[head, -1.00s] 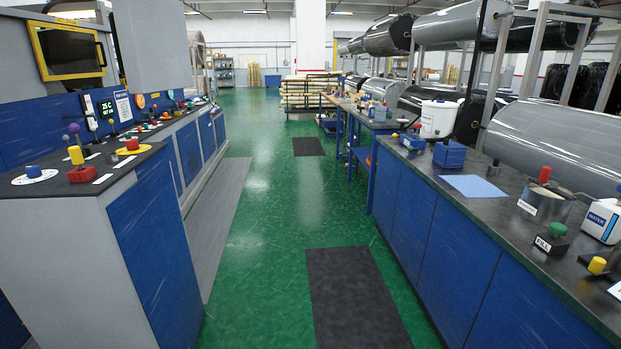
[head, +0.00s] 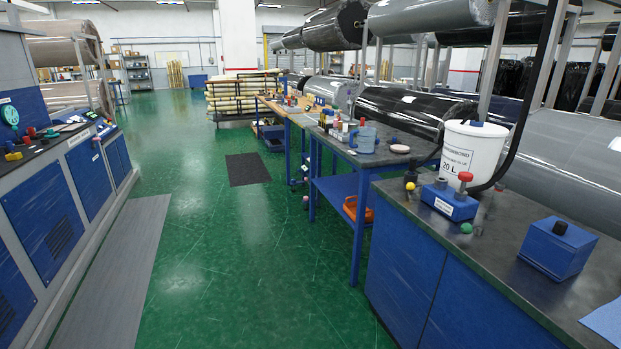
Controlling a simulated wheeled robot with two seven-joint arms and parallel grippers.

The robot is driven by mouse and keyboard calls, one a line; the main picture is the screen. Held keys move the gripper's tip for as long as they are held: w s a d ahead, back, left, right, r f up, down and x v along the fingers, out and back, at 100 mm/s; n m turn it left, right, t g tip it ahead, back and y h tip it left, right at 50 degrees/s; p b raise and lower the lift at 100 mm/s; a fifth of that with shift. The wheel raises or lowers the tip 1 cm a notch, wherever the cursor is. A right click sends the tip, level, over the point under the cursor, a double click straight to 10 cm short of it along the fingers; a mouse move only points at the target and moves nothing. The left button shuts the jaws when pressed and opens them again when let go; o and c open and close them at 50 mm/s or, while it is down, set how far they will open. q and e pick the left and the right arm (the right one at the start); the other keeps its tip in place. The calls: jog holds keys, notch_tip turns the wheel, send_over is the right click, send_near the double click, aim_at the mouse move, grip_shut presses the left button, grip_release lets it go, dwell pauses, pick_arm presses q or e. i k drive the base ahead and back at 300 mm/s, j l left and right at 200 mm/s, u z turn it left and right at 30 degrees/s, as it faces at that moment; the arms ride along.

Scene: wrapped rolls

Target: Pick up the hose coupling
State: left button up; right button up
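I cannot make out a hose coupling for certain. Small items stand on the blue-legged workbench (head: 345,152) ahead on the right, among them a blue cup-like item (head: 366,137) and a pale round dish (head: 400,149). Most are too small to tell apart. On the nearer dark counter (head: 490,249) are a small blue box with a red knob (head: 450,203), a yellow ball-topped piece (head: 410,186) and a small green piece (head: 466,228). Neither of my grippers shows in the head view.
A white bucket (head: 474,155) and a blue box with a black knob (head: 558,247) stand on the right counter. Large wrapped rolls (head: 575,150) lie behind. A control console (head: 45,215) lines the left.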

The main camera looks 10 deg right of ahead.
aim_at(413, 162)
jog(key=i+z, duration=0.25)
jog(key=i, duration=0.65)
jog(key=i+j+z, duration=0.1)
jog(key=i+z, duration=0.15)
jog(key=i, duration=0.65)
